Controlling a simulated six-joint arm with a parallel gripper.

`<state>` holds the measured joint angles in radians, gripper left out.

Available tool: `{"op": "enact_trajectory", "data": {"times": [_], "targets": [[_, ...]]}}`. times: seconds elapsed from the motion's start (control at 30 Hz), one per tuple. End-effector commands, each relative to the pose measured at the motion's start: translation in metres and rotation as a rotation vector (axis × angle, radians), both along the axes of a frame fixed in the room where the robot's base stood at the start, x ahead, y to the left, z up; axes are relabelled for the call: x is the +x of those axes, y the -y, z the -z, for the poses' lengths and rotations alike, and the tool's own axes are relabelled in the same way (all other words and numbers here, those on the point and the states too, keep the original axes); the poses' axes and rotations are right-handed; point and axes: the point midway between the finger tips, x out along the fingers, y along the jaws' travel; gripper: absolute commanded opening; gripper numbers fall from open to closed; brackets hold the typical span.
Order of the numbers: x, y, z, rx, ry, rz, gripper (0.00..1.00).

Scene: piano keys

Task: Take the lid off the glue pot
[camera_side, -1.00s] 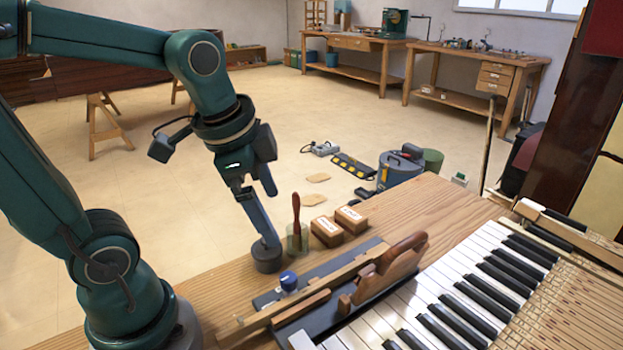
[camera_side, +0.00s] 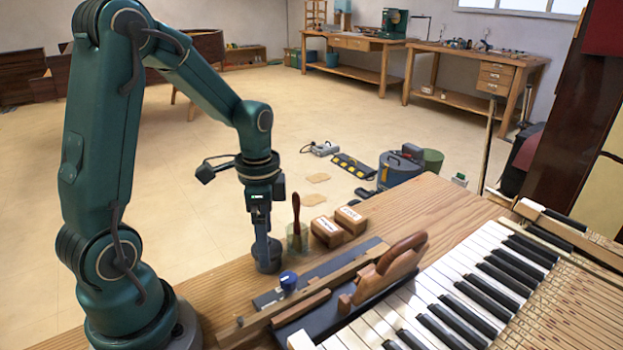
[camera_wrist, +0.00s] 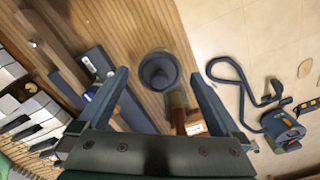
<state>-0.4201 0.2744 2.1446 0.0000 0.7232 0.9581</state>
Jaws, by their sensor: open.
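The glue pot (camera_side: 267,262) is a small dark grey round pot standing on the wooden bench near its far edge. In the wrist view it is a dark ring with a smaller round centre (camera_wrist: 160,71); I cannot clearly tell the lid from the pot body. My gripper (camera_side: 263,238) points straight down over the pot, and its fingers partly hide the pot's top in the side view. In the wrist view my gripper (camera_wrist: 158,75) is open, one finger on each side of the pot, with nothing held. Whether the fingers touch it is unclear.
A glass jar (camera_side: 297,244) with a red-handled brush stands close right of the pot, beside two small labelled wooden boxes (camera_side: 326,231). A blue-topped item (camera_side: 288,281), a wooden plane (camera_side: 385,272) and the piano keys (camera_side: 455,290) lie nearer. Bare bench lies left of the pot.

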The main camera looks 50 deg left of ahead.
Motion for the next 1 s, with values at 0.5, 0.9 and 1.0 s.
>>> {"op": "enact_trajectory", "data": {"times": [0.5, 0.9, 1.0], "targets": [[0.0, 0.0, 0.005, 0.0, 0.0, 0.0, 0.35], [0.0, 0.0, 0.002, 0.001, 0.002, 0.0, 0.21], [0.001, 0.0, -0.004, 0.002, 0.005, 0.0, 0.21]]}}
